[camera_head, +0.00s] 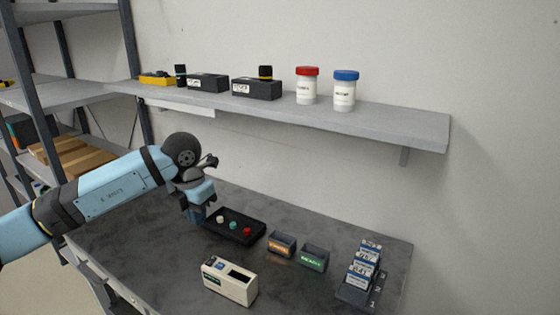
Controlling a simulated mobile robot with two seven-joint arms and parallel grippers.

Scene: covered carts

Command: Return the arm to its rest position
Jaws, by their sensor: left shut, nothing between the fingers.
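My left arm, light blue and black, comes in from the left and reaches over the dark table (130,232). Its gripper (196,216) points down at the back left of the table, beside the left end of a black tray (240,238). The fingers are shut with nothing seen between them; the arm partly hides them, and I cannot tell if they touch the tray. The tray holds a white, a teal and a red round piece. My right arm is not in view.
A white box (230,283), a bin with an orange label (281,243), a green-labelled bin (313,257) and a card rack (357,291) stand on the table. A grey wall shelf (400,122) above holds black boxes, a red-lidded jar (307,90) and a blue-lidded jar (344,95).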

